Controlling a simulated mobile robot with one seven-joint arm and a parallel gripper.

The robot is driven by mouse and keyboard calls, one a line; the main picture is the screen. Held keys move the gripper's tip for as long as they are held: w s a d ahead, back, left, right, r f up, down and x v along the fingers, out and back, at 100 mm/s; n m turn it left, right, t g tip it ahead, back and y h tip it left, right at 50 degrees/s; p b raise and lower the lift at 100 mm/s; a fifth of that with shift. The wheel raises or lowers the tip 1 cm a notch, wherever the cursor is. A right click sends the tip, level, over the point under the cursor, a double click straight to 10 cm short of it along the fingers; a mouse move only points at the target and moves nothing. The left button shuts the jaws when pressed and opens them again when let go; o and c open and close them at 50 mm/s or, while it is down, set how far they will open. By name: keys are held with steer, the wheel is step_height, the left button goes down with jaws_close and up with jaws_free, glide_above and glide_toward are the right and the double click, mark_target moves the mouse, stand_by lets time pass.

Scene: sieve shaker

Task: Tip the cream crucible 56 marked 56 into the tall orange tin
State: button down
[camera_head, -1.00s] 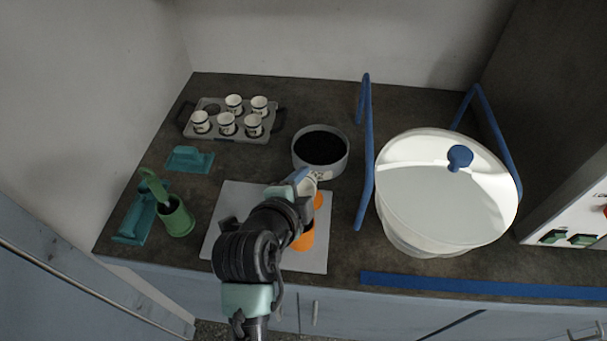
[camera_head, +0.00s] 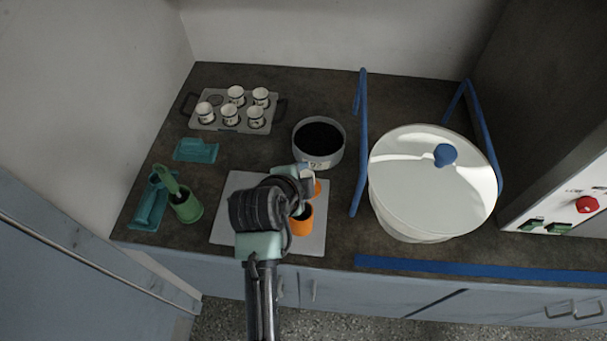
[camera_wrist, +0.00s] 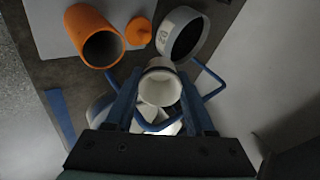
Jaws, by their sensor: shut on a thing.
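My gripper (camera_wrist: 163,100) is shut on a cream crucible (camera_wrist: 160,82), with one blue finger on each side. The crucible's open mouth shows in the wrist view; its marking cannot be read. In the head view the crucible is mostly hidden behind my gripper (camera_head: 297,174). The tall orange tin (camera_head: 301,224) stands open on a pale mat, partly hidden by my arm. In the wrist view the tin (camera_wrist: 88,28) is at the upper left, apart from the crucible. An orange lid (camera_wrist: 138,31) lies beside the tin, off its mouth.
A grey sieve (camera_head: 337,157) with dark contents stands behind the mat (camera_head: 232,205). A tray (camera_head: 205,126) holds several cups at the back left. A big white lidded vessel (camera_head: 425,195) between blue rails (camera_head: 362,150) stands right.

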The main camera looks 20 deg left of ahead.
steer(key=shift+r+g+p, duration=0.4)
steer(key=shift+r+p, duration=0.1)
steer(key=shift+p, duration=0.6)
steer(key=g+p, duration=0.2)
steer(key=p, duration=0.2)
steer(key=shift+w+r+h, duration=0.1)
steer(key=shift+r+h, duration=0.05)
steer(key=shift+h, duration=0.15)
steer(key=shift+g+p, duration=0.55)
steer(key=shift+g, duration=0.05)
steer(key=shift+f, duration=0.3)
steer(key=shift+r+g+p, duration=0.4)
steer(key=shift+g+p, duration=0.2)
steer(key=shift+p, duration=0.05)
steer(key=shift+g+h, duration=0.3)
steer(key=shift+g, duration=0.5)
steer(key=shift+f+g, duration=0.1)
steer(key=shift+g, duration=0.3)
steer(key=shift+s+g, duration=0.2)
steer(key=shift+g, duration=0.1)
